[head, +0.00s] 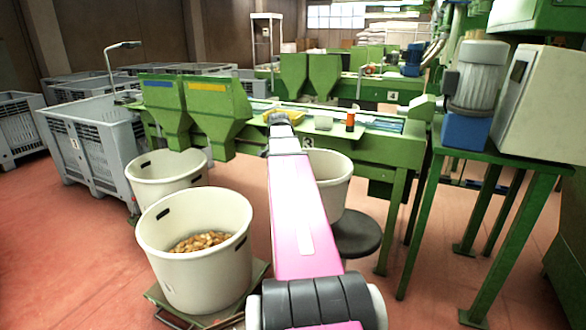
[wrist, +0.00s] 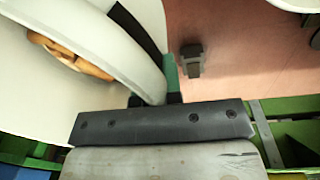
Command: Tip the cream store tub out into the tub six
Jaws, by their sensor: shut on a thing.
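My gripper (wrist: 153,98) is shut on the rim of a cream tub (wrist: 108,42) in the wrist view. A few corks (wrist: 70,54) show inside that tub. In the head view a cream tub (head: 335,192) stands behind my arm, partly hidden by it, above a dark round stool; it appears to be the held one. Its contents are hidden there, and I cannot tell whether it touches the stool. A large cream tub (head: 205,275) with corks (head: 200,241) in it stands at front left, upright. Another cream tub (head: 165,190) stands behind it. No number six is readable.
The dark round stool (head: 358,238) stands right of my arm. Green hoppers and a sorting machine (head: 375,148) run along the back. Grey crates (head: 100,150) stand at left. A green table (head: 500,160) with a motor is at right. Red floor is clear at lower left.

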